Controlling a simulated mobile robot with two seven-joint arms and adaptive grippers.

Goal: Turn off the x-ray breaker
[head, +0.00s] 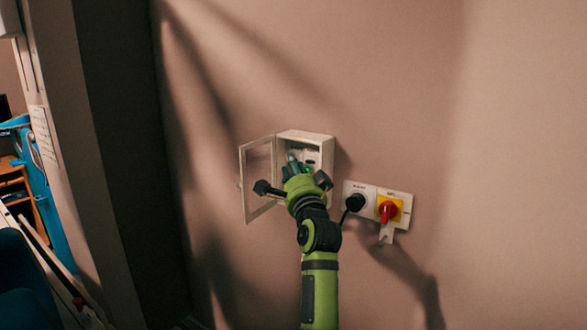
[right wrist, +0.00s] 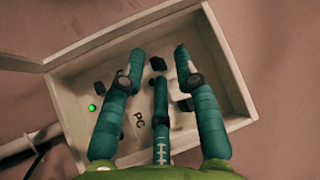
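A white breaker box (head: 307,137) is mounted on the wall with its framed door (head: 243,170) swung open to the left. My right gripper (head: 293,162) reaches into it. In the right wrist view, the box (right wrist: 238,85) holds several small black switches, one at the back (right wrist: 158,63). A green light (right wrist: 92,107) glows on the left, and letters that look like "PC" (right wrist: 140,123) show on the panel. The three teal fingers of my right gripper (right wrist: 159,58) are apart with nothing between them. Whether a fingertip touches a switch I cannot tell. My left gripper is out of view.
The wall farther right is bare. A dark doorway edge and blue furniture (head: 45,195) stand at left.

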